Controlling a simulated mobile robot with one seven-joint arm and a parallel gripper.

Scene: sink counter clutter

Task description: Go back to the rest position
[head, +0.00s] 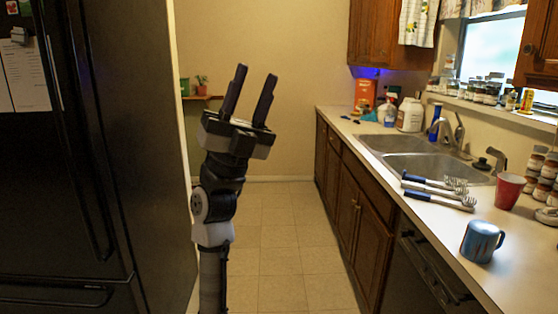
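My gripper (254,97) is raised in the middle left of the head view, pointing up, over the aisle floor. Its two dark fingers are spread apart with nothing between them. My arm stands nearly upright below it. The gripper is apart from the counter (425,222) on the right and from the black fridge (120,150) on the left.
On the counter are a blue mug (481,242), a red cup (508,190), blue-handled utensils (437,200) and a double sink (410,150). Bottles and an orange box (365,95) stand at the far end. The tiled floor (285,240) between fridge and cabinets is clear.

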